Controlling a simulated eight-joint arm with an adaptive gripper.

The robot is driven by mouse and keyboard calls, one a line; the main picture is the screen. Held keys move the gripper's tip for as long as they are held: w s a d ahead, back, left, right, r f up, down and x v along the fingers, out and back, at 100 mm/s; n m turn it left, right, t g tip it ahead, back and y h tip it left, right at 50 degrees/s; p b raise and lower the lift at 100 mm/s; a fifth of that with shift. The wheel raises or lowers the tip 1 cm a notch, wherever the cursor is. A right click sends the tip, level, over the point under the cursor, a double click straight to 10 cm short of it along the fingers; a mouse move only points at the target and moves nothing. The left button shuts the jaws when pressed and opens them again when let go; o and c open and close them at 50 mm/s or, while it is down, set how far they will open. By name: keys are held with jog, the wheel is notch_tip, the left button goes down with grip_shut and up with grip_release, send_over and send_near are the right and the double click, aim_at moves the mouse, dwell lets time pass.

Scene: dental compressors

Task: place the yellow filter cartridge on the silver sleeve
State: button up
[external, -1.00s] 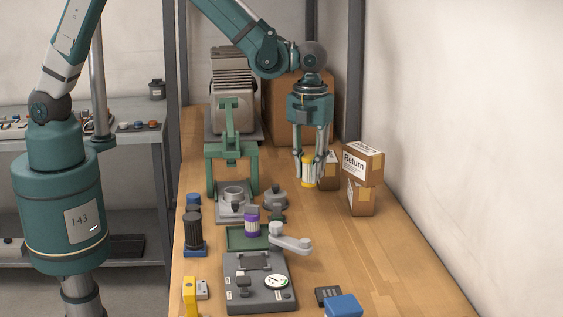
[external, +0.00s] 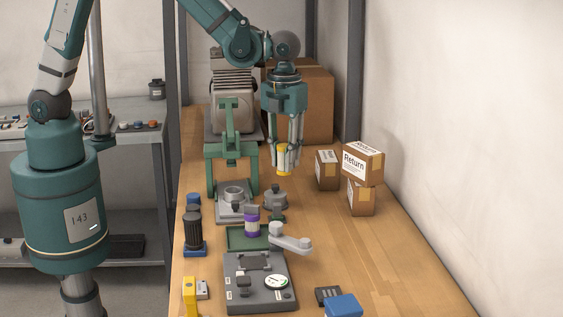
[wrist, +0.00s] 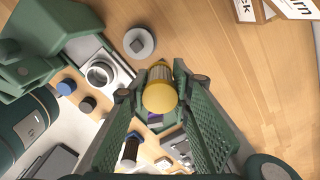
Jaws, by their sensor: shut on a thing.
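My gripper (external: 285,168) is shut on the yellow filter cartridge (external: 284,158), a short cylinder held upright above the bench. In the wrist view the cartridge (wrist: 160,97) sits between the two fingers, with its rounded yellow end toward the camera. The silver sleeve (external: 235,193) is a ring on a grey plate under the green press frame, to the left of and below the cartridge. In the wrist view the sleeve (wrist: 99,74) is an open ring at the upper left, with nothing seen on it. The cartridge and sleeve are apart.
The green press frame (external: 230,150) stands over the sleeve. A grey round part (external: 275,200) lies right of the sleeve. A purple-banded cylinder (external: 252,222) stands on a green tray (external: 235,238). Return boxes (external: 362,160) stand at right, with clear bench in front of them.

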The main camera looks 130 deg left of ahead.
notch_tip(320, 180, up, 3)
jog(key=m, duration=0.1)
send_over(234, 195)
jog(key=s+a, duration=0.2)
jog(key=shift+f+p, duration=0.1)
jog(key=shift+p, duration=0.25)
jog(key=shift+f, duration=0.15)
jog(key=shift+f, duration=2.8)
jog(key=shift+f, duration=2.05)
jog(key=shift+f+b, duration=0.2)
jog(key=shift+b, duration=0.3)
jog(key=o, duration=0.9)
jog(key=shift+r, duration=0.2)
